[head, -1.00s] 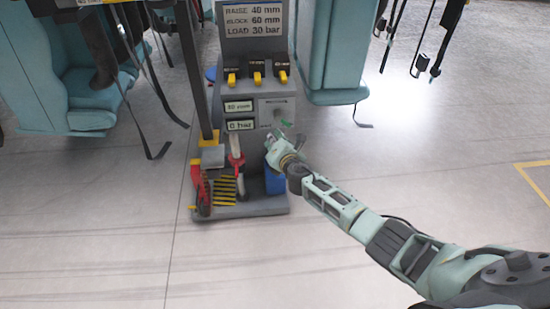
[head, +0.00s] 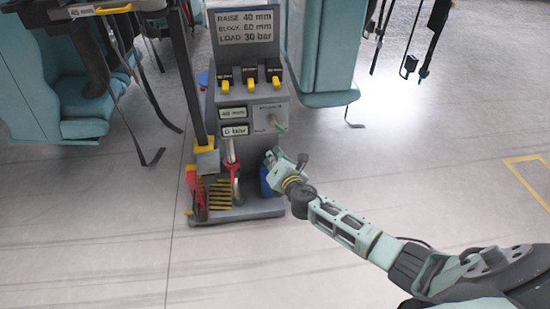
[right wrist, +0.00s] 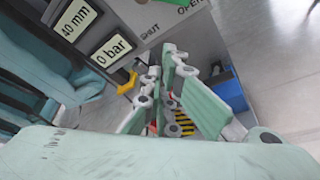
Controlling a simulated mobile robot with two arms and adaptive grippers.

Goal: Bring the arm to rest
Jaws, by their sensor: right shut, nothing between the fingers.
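My right gripper (head: 274,160) is in front of the lower right part of a grey control stand (head: 247,70). Its fingers (right wrist: 165,75) are close together in the right wrist view, shut and empty. My right arm reaches in from the lower right, extended. My left gripper is not in view.
A red-handled lever (head: 235,165), a red jack-like part (head: 197,192), yellow-striped blocks (head: 220,195) and a blue container (head: 265,178) stand at the base. Yellow-tipped levers (head: 250,84) line the stand. Teal seats (head: 85,105) with hanging straps flank it. The right floor is clear.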

